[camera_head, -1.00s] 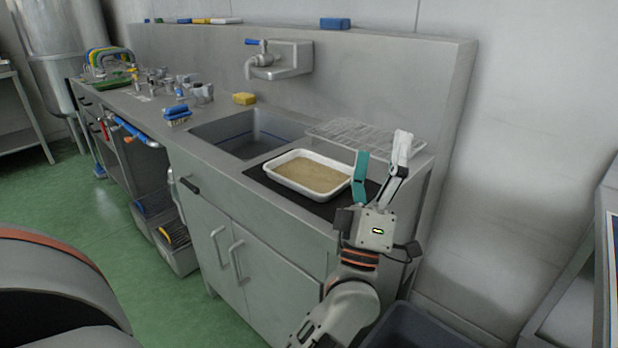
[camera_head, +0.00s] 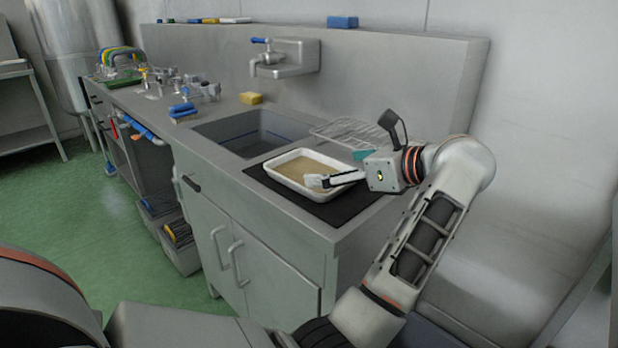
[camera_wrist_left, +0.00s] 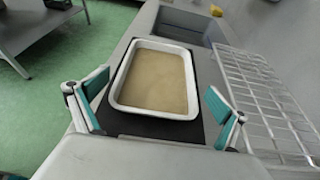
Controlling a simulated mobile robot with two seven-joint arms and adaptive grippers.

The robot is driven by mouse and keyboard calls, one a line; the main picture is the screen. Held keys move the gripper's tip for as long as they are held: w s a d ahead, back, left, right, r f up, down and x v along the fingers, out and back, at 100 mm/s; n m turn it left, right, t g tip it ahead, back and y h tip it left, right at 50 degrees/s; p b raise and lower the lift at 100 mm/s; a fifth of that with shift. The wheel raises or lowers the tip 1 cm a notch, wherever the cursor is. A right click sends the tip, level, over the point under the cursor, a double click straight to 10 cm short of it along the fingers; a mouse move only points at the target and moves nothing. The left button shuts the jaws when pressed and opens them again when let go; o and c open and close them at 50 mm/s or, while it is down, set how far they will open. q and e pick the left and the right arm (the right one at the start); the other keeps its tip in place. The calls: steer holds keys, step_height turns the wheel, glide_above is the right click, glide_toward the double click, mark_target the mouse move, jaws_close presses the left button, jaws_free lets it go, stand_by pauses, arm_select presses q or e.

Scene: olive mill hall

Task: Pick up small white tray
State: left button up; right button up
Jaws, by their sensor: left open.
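The small white tray (camera_head: 290,184) lies flat on a black mat (camera_head: 340,208) on the counter, just right of the sink. It is rectangular with rounded corners and a tan inside. My left gripper (camera_head: 337,168) is open over the tray's right end in the head view, with one white fingertip in front of part of the tray. In the left wrist view the tray (camera_wrist_left: 150,114) shows between and ahead of the two spread, teal-padded fingers (camera_wrist_left: 156,84), which do not grip it. My right gripper is not in view.
A wire drying rack (camera_head: 350,133) stands behind the tray, close to the gripper. The sink (camera_head: 245,140) is left of the tray, with a tap (camera_head: 270,62) on the wall above. A yellow sponge (camera_head: 251,98) and a blue brush (camera_head: 183,111) lie farther left on the counter.

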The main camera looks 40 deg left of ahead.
mark_target(299, 171)
arm_select(q)
steer(key=shift+w+a+f, duration=0.1)
steer(key=shift+f, duration=0.15)
steer(key=x, duration=0.3)
steer(key=b+x, duration=0.1)
steer(key=x, duration=0.2)
steer(key=shift+f, duration=0.3)
steer(key=shift+a+f+b, duration=0.15)
steer(key=shift+a+b, duration=0.15)
steer(key=shift+a, duration=0.25)
steer(key=c, duration=1)
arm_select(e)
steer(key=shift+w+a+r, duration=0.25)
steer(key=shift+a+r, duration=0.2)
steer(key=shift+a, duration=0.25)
